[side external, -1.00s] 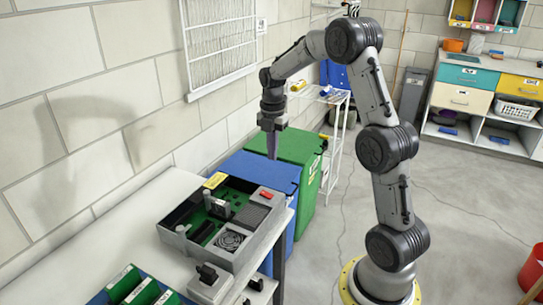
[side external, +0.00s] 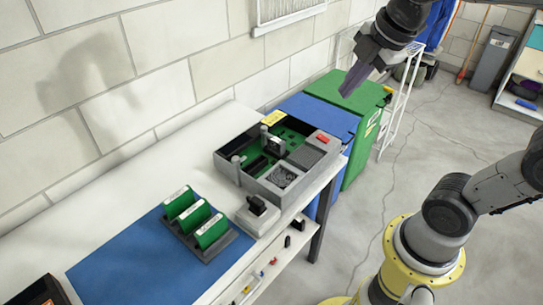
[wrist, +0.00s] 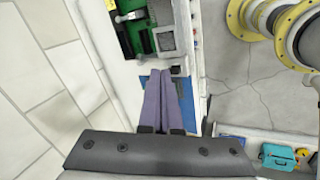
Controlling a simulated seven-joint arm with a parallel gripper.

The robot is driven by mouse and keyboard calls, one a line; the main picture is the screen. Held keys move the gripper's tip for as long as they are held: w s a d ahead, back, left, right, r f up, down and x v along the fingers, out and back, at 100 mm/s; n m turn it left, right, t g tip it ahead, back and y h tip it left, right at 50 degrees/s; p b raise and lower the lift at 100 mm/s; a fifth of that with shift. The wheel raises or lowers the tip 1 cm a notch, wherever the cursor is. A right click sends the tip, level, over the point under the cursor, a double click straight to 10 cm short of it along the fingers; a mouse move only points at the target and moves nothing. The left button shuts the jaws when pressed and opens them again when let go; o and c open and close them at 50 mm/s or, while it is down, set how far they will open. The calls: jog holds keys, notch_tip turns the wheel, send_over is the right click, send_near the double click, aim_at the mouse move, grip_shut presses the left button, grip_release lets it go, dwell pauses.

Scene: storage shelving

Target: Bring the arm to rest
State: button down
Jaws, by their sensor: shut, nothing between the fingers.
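My gripper (side external: 350,88) hangs in the air at the upper middle of the side external view, above the green and blue bins and clear of the table. Its fingers point down and to the left. In the wrist view the two purple-grey fingers (wrist: 163,132) lie side by side, shut with nothing between them. Part of my arm is out of the frame at the top right of the side external view.
A grey case with a green board (side external: 275,155) stands at the table's right end. Green modules in a rack (side external: 193,216) sit on a blue mat (side external: 120,262). Blue (side external: 318,113) and green (side external: 355,98) bins stand beyond the table. The floor (side external: 380,185) is clear.

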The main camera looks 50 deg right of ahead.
jog(key=s+a+f+m, duration=0.2)
jog(key=s+f+m, duration=0.3)
jog(key=s+m, duration=0.4)
jog(key=m, duration=0.5)
jog(key=shift+s+a+f+t+y, duration=0.15)
jog(key=shift+a+f+t+y, duration=0.15)
jog(key=shift+a, duration=0.1)
